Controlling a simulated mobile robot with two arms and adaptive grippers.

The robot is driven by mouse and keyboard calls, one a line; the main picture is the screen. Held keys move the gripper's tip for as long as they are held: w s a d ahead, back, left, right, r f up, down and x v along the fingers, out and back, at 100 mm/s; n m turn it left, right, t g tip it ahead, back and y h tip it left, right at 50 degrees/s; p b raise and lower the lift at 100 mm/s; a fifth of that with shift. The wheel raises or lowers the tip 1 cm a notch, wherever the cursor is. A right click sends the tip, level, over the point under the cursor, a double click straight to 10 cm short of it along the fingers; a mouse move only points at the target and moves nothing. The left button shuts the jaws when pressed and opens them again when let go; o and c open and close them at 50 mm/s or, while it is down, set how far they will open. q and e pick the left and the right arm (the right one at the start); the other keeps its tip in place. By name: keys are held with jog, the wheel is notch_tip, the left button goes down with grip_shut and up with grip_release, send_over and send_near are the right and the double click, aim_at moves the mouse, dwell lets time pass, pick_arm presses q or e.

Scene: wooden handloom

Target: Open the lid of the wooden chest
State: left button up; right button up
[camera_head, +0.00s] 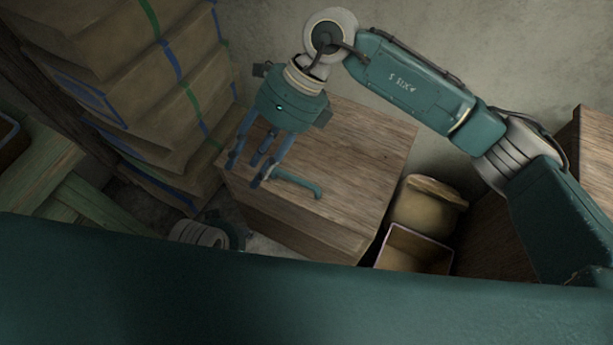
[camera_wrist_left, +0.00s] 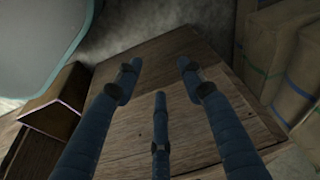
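The wooden chest (camera_head: 345,160) stands in the middle of the head view, its flat plank lid down. A curved teal handle (camera_head: 300,183) sits at the lid's near edge. My right gripper (camera_head: 248,168) comes from above, with its blue fingers spread and empty, over the lid's left part. One finger is close beside the handle's left end; I cannot tell whether they touch. In the left wrist view, my left gripper (camera_wrist_left: 158,82) has its fingers apart with nothing between them, in front of the chest's wood (camera_wrist_left: 185,125). The handle does not show there.
Stacked wrapped parcels (camera_head: 150,90) with blue and green bands stand left of the chest. An open box (camera_head: 413,248) and a round tan container (camera_head: 428,205) stand at its right. A green wooden frame (camera_head: 60,190) is at far left. My own teal body hides the bottom.

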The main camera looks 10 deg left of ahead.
aim_at(306, 184)
jog(key=w+d+f+t+h, duration=0.2)
jog(key=w+d+h, duration=0.35)
jog(key=d, duration=0.45)
jog(key=shift+y, duration=0.25)
jog(key=x, duration=0.3)
jog(key=b+x, duration=0.1)
jog(key=x, duration=0.2)
jog(key=w+x, duration=0.1)
jog(key=x, duration=0.2)
jog(key=shift+d+f, duration=0.1)
jog(key=shift+d, duration=0.15)
pick_arm(q)
jog(key=shift+w+v, duration=0.15)
jog(key=shift+v, duration=1.05)
jog(key=shift+w+v, duration=0.1)
jog(key=shift+v, duration=1.1)
pick_arm(e)
jog(key=shift+s+a+f, duration=0.1)
jog(key=shift+s+f, duration=0.1)
jog(key=shift+f, duration=0.5)
pick_arm(q)
jog(key=shift+r, duration=0.1)
pick_arm(e)
jog(key=shift+c, duration=0.5)
grip_shut()
